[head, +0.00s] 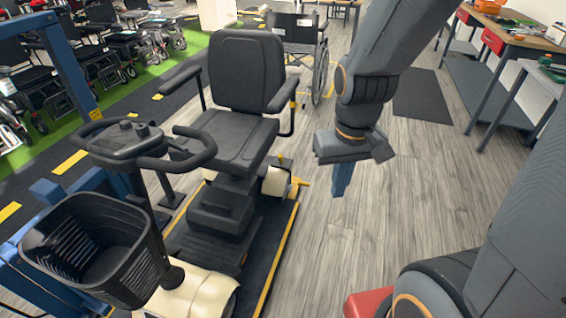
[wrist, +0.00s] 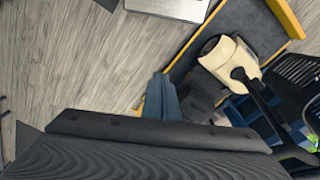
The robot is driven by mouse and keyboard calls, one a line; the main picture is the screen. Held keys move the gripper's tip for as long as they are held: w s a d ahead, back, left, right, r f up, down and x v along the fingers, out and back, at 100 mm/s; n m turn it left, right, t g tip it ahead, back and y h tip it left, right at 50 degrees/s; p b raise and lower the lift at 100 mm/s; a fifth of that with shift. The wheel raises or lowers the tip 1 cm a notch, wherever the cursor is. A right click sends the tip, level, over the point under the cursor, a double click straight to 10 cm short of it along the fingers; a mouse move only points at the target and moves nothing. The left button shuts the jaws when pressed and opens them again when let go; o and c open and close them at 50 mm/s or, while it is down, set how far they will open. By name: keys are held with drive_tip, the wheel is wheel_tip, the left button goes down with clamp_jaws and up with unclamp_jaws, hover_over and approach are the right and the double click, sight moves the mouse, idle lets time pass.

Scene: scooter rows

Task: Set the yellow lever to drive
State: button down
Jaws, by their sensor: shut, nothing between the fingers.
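The yellow lever (head: 298,185) sticks out at the rear side of a mobility scooter (head: 232,150), by its cream rear cover, low near the platform edge. My gripper (head: 340,182) points down to the right of the lever, apart from it and over bare floor. Its blue fingers are together with nothing between them, and they also show in the wrist view (wrist: 160,98). I cannot make out the lever in the wrist view. The lever's small details are too small to tell in the head view.
The scooter stands on a dark platform with a yellow edge (head: 277,262); its black basket (head: 90,250) is at the front left. A wheelchair (head: 300,40) stands behind. Workbenches (head: 520,45) line the right. Wooden floor (head: 430,170) is clear between.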

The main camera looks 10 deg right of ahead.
drive_tip(key=w+d+f+n+t+b, duration=0.2)
drive_tip(key=w+f+n+t+b, duration=0.25)
drive_tip(key=w+f+b, duration=0.8)
drive_tip(key=w+d+f+n+t+y+b, duration=0.1)
drive_tip(key=w+f+n+t+b, duration=0.5)
drive_tip(key=w, duration=1.4)
drive_tip(key=w+d+f+n+b, duration=0.25)
drive_tip(key=w+f+b, duration=0.35)
drive_tip(key=w+f, duration=0.85)
drive_tip(key=w+a+f+n+t+y+b, duration=0.1)
drive_tip(key=w+f+n+t+y+b, duration=0.3)
drive_tip(key=w+f+n+b, duration=0.55)
wheel_tip(320, 180, down, 18)
drive_tip(key=w+a+n+t+y+b, duration=0.1)
drive_tip(key=n+y+b, duration=0.4)
drive_tip(key=b, duration=0.5)
drive_tip(key=shift+w+r+t, duration=0.2)
drive_tip(key=shift+w+t, duration=0.3)
drive_tip(key=shift+t, duration=0.05)
drive_tip(key=shift+a, duration=0.1)
